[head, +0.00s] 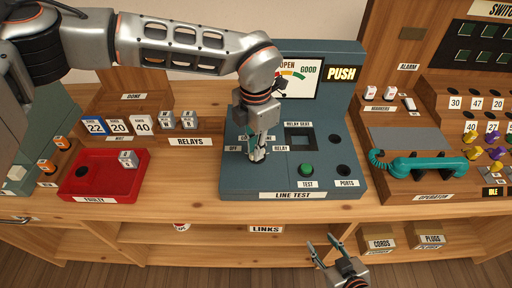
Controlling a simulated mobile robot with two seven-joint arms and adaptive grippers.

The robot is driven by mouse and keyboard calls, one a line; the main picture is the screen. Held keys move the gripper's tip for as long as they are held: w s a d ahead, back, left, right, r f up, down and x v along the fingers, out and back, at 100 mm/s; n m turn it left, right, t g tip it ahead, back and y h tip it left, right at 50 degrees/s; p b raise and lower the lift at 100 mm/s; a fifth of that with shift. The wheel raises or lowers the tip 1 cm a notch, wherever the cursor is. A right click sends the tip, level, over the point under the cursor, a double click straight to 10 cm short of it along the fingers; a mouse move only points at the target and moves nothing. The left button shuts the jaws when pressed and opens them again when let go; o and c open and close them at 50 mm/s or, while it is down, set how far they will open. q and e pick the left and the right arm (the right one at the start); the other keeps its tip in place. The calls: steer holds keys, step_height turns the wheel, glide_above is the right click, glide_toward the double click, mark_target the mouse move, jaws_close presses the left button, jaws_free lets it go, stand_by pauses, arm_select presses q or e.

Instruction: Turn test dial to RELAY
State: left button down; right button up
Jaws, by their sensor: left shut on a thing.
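The line test console (350,150) is a blue-grey panel in the middle of the bench. Its test dial is mostly hidden beneath my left gripper (257,154), which points down over it and is shut on the dial. The OFF label (233,148) shows left of the gripper and the RELAY label (281,149) to its right. The dial's pointer direction cannot be made out. My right gripper (322,244) is open and empty, low in front of the bench, apart from everything.
A relay seat (299,140), a green test button (306,170) and a gauge (300,78) are on the console. A red faulty tray (120,192) holding a relay stands left. A teal handset (425,165) lies right. My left arm spans the upper left.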

arm_select(q)
steer(key=shift+r+m, duration=0.1)
steer(key=shift+m, duration=1.1)
steer(key=shift+w, duration=0.1)
steer(key=c, duration=2.1)
jaws_free()
step_height(320, 180, up, 12)
